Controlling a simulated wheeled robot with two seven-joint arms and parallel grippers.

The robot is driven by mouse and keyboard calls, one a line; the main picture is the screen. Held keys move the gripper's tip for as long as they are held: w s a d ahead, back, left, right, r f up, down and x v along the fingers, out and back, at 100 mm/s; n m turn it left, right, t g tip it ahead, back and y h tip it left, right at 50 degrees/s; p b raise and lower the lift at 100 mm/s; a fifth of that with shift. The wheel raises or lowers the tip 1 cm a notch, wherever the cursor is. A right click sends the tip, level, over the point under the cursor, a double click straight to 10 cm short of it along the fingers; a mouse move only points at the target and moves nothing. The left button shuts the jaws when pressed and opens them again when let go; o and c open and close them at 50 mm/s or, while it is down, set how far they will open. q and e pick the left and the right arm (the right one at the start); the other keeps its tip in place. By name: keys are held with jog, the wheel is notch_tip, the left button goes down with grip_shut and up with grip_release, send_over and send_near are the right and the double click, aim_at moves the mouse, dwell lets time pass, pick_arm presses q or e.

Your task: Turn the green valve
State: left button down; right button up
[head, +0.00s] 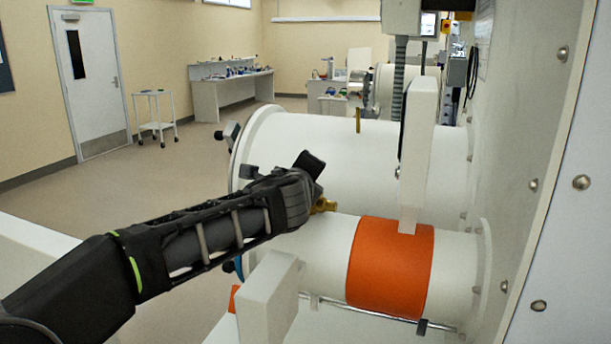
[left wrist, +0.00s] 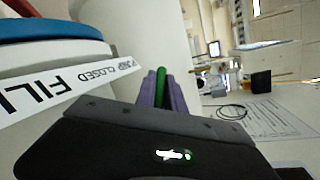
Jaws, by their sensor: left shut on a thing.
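The green valve (left wrist: 161,76) shows in the left wrist view as a narrow green bar between two purple fingers. My left gripper (left wrist: 161,88) is shut on it, one finger on each side. In the head view my left arm reaches in from the left to the white cylinder with the orange band. My wrist there hides the gripper fingers and the green handle. A brass fitting (head: 325,205) shows just beyond the wrist, on top of the cylinder. My right gripper is in neither view.
The small white cylinder (head: 457,267) has an orange band (head: 391,268) and stands in front of a larger white cylinder (head: 370,150). A white upright bar (head: 418,150) rises above the band. A label strip (left wrist: 70,87) is near my gripper. Open floor lies left.

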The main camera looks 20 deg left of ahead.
pick_arm(q)
jog(key=c, duration=1.4)
grip_release()
jog(key=shift+c, duration=0.2)
jog(key=shift+b+v, duration=0.9)
jog(key=shift+v, duration=3.05)
